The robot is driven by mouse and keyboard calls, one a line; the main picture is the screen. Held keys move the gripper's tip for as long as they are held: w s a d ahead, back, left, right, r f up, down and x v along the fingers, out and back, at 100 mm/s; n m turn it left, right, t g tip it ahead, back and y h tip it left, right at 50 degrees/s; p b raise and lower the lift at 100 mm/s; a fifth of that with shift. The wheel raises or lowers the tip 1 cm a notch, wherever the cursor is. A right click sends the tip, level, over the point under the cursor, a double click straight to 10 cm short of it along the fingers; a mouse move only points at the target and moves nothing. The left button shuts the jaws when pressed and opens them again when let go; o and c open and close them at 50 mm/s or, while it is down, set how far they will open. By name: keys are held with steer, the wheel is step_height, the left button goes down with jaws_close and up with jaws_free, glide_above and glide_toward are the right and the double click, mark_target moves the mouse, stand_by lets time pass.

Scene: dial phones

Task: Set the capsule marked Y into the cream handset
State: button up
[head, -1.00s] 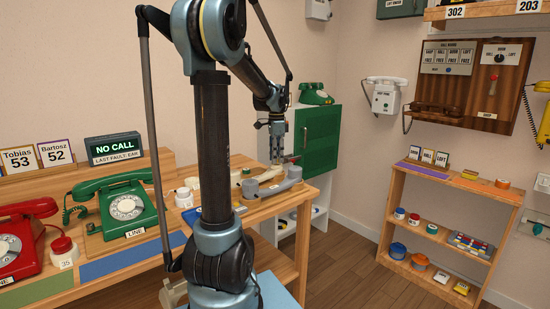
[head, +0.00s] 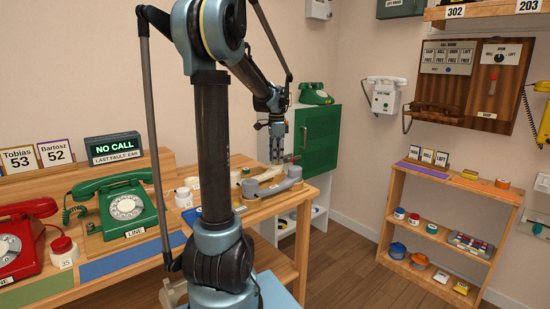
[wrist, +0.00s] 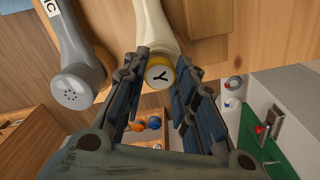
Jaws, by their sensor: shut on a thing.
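The capsule marked Y (wrist: 160,77) is a round piece with a yellow rim and a pale face with a black Y, seen in the wrist view. It sits at the near end of the cream handset (wrist: 152,28), lined up with it and apparently touching; I cannot tell how deep it is seated. My gripper (wrist: 162,72) has its fingers on both sides of the capsule and is shut on it. In the head view my gripper (head: 277,160) is over the bench's right end, where the handset is partly hidden.
A grey handset (wrist: 80,75) lies close to the left of the cream one in the wrist view. On the bench (head: 230,215) stand a green phone (head: 125,207), a red phone (head: 15,245) and small jars (head: 184,197). A green cabinet (head: 317,138) stands behind.

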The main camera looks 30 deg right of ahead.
steer(key=shift+f, duration=0.2)
steer(key=o, duration=1)
steer(key=shift+o, duration=0.2)
steer(key=shift+r, duration=0.15)
step_height(320, 180, up, 12)
steer(key=shift+f, duration=0.2)
steer(key=shift+w, duration=0.1)
